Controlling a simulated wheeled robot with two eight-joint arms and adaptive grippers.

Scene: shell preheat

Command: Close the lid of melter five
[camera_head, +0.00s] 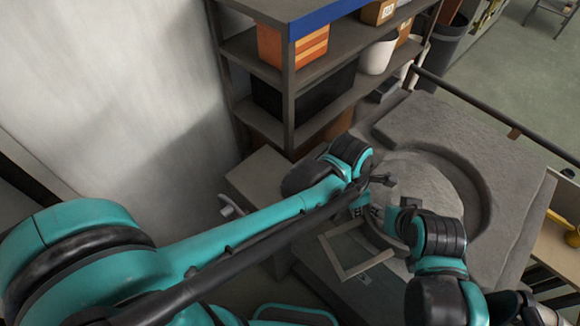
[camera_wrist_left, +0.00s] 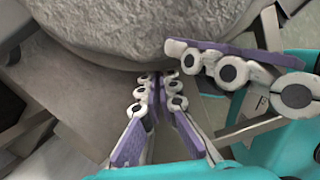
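The melter (camera_head: 400,120) is a rough grey block with a round recess at the right. A rough grey disc, seemingly its lid (camera_head: 412,176), covers the left part of that recess; its exact tilt is hard to tell. The disc's rounded edge fills the top of the left wrist view (camera_wrist_left: 150,25). My left gripper (camera_head: 376,186) is at the disc's near left edge. Its fingertips (camera_wrist_left: 158,80) are together just under that edge, with nothing visible between them. My right gripper (camera_head: 392,212) is close beside it; one purple-padded finger (camera_wrist_left: 225,52) shows near the disc.
A grey shelf (camera_head: 245,45) with orange boxes (camera_head: 300,45) and a white pot (camera_head: 377,57) stands behind, left of the melter. A pale square frame (camera_head: 345,272) lies below my grippers. A dark rail (camera_head: 480,110) runs along the far right. My arms crowd the near side.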

